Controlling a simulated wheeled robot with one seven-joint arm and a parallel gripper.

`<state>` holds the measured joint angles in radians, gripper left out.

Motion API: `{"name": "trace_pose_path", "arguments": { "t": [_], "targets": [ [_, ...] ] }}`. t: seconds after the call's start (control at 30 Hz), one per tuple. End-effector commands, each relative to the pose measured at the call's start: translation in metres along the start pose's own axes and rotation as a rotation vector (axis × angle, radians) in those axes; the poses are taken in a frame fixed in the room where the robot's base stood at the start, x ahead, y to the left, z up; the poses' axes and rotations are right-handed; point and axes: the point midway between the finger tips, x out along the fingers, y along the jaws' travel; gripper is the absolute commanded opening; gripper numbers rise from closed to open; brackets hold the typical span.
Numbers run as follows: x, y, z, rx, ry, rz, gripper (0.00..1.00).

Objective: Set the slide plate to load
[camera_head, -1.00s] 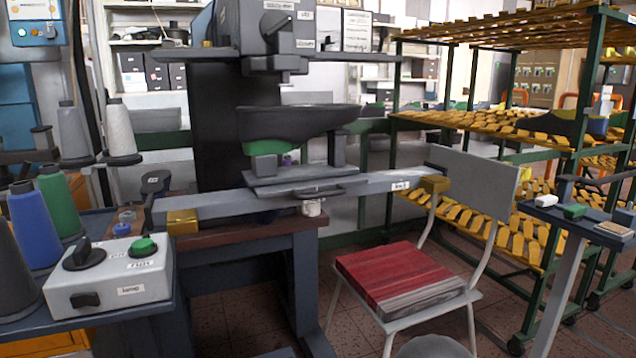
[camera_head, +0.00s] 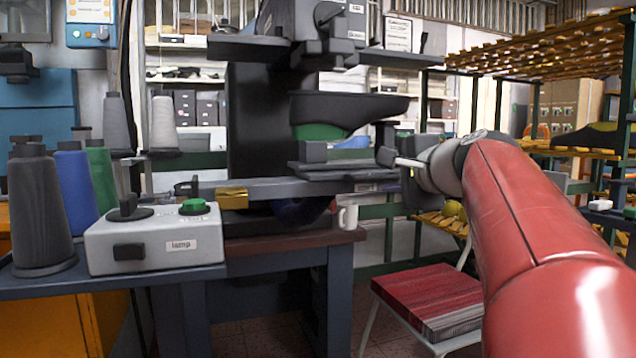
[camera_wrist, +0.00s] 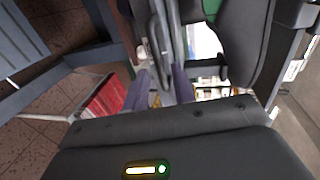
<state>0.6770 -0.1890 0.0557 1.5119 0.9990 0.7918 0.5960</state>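The slide plate (camera_head: 340,174) is a flat grey plate with upright blocks, on a long rail (camera_head: 275,187) below the dark shoe last (camera_head: 350,108). It sits under the last, with its right end partly hidden by my gripper (camera_head: 400,165). My red arm comes in from the right, and the gripper is at the plate's right end. In the wrist view, my two purple-grey fingers (camera_wrist: 160,84) stand apart, with a grey bar (camera_wrist: 160,48) just ahead of the gap. I cannot tell whether they touch it. The rail's right-hand label is hidden.
A gold block (camera_head: 232,197) sits on the rail's left part. A white mug (camera_head: 347,217) is below the rail. A lamp control box (camera_head: 155,240) and thread cones (camera_head: 98,180) stand at left. A chair with a red stack (camera_head: 425,292) is below my arm.

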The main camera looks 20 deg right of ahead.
Motion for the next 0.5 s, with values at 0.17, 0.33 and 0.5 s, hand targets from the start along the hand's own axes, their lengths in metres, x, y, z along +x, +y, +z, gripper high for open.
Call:
{"name": "trace_pose_path", "arguments": {
  "t": [0.17, 0.33, 0.5],
  "targets": [
    [0.028, 0.0, 0.0, 0.0, 0.0, 0.001, 0.26],
    [0.041, 0.0, 0.0, -0.002, 0.001, 0.001, 0.26],
    [0.044, 0.001, 0.0, -0.003, 0.001, 0.001, 0.26]
  ]
}}
